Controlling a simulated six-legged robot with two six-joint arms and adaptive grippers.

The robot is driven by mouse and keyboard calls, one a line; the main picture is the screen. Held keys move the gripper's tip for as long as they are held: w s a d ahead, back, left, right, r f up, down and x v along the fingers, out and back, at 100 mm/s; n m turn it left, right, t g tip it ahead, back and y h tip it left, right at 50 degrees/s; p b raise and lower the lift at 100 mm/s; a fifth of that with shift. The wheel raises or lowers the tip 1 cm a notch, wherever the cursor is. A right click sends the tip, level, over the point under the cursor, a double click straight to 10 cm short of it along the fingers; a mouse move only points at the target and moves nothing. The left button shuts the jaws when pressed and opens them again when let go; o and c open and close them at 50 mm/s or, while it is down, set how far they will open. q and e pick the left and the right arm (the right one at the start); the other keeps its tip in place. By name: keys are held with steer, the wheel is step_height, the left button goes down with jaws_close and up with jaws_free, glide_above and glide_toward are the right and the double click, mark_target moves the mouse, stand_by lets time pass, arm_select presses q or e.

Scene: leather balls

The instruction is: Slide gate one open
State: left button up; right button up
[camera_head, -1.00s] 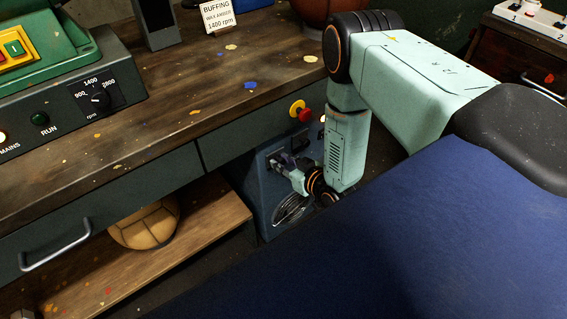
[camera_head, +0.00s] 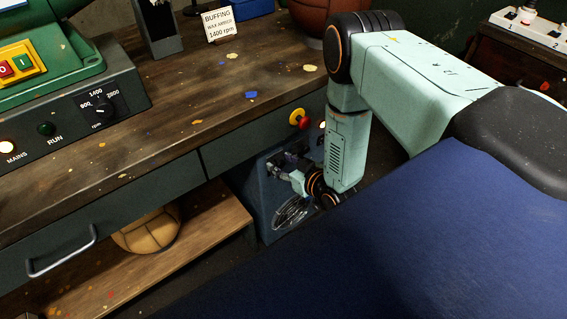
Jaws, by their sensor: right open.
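My right arm reaches down at the right of the bench. Its gripper (camera_head: 287,170) is small and partly in shadow, in front of a blue cabinet (camera_head: 262,206) under the bench's right end. It is open near dark fittings on the cabinet's upper front. I cannot tell whether it touches them. I cannot make out which fitting is gate one; the wrist and the shadow hide part of that area. A round clear-looking window (camera_head: 291,213) shows below the gripper. My left gripper is out of view.
A wooden bench (camera_head: 185,110) with a green machine and control box (camera_head: 75,118) fills the left. A tan ball (camera_head: 148,231) rests on the lower shelf. My blue body covers the lower right.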

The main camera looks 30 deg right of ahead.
steer(key=v, duration=1.2)
steer(key=shift+f, duration=0.1)
steer(key=s+a+f+m+g, duration=0.3)
steer(key=s+a+f+g, duration=0.1)
steer(key=s+f+g, duration=0.4)
steer(key=s+a+r+n+g, duration=0.1)
steer(key=s+a+g, duration=0.1)
steer(key=s, duration=0.4)
steer(key=s+a+r+g+h, duration=0.1)
steer(key=s+a+g, duration=0.2)
steer(key=s, duration=0.3)
steer(key=shift+s+r+n+p, duration=0.3)
steer(key=shift+s+n+p, duration=0.1)
